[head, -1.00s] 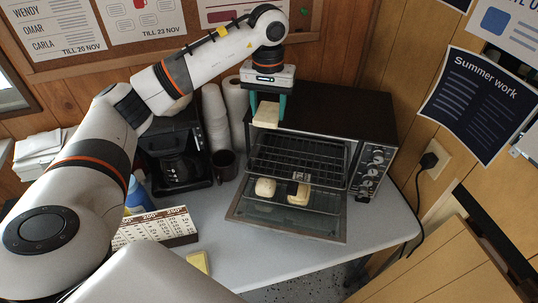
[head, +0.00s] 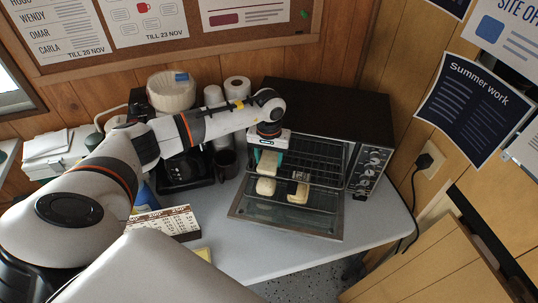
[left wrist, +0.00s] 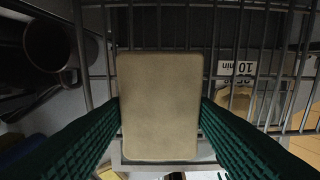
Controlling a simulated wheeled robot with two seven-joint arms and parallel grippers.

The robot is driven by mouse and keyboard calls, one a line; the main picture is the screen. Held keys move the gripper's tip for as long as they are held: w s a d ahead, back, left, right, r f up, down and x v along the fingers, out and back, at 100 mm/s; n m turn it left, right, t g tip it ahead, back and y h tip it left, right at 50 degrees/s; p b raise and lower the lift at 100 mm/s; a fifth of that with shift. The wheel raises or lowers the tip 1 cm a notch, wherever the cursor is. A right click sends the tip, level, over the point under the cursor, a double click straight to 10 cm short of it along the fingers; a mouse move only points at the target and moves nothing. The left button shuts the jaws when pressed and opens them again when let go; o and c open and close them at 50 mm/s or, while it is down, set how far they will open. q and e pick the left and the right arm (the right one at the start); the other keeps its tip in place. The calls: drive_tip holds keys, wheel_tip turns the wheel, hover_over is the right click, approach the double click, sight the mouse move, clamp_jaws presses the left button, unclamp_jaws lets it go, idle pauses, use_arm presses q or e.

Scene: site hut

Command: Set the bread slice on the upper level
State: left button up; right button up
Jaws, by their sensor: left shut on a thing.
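My left gripper (head: 268,158) is shut on the pale bread slice (head: 267,167), just in front of the open toaster oven (head: 348,110). In the left wrist view the slice (left wrist: 159,105) is between the two green fingers (left wrist: 160,120), with the bars of the wire rack (left wrist: 262,65) behind it. In the head view the rack (head: 312,160) is the upper level, inside the oven opening. Whether the slice touches the rack, I cannot tell. My right gripper is not in view.
A pale bread piece (head: 266,187) and another with a dark band and label (head: 299,193) lie below, over the lowered glass door (head: 290,216). A dark mug (head: 225,163) and coffee maker (head: 184,170) stand left. A patterned box (head: 165,222) is nearer.

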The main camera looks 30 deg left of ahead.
sight(269, 160)
use_arm(q)
drive_tip(key=shift+f, duration=0.1)
drive_tip(key=shift+f, duration=0.1)
drive_tip(key=o, duration=0.9)
drive_tip(key=shift+o, duration=0.2)
drive_tip(key=shift+r, duration=0.3)
wheel_tip(269, 160, up, 12)
drive_tip(key=b, duration=0.3)
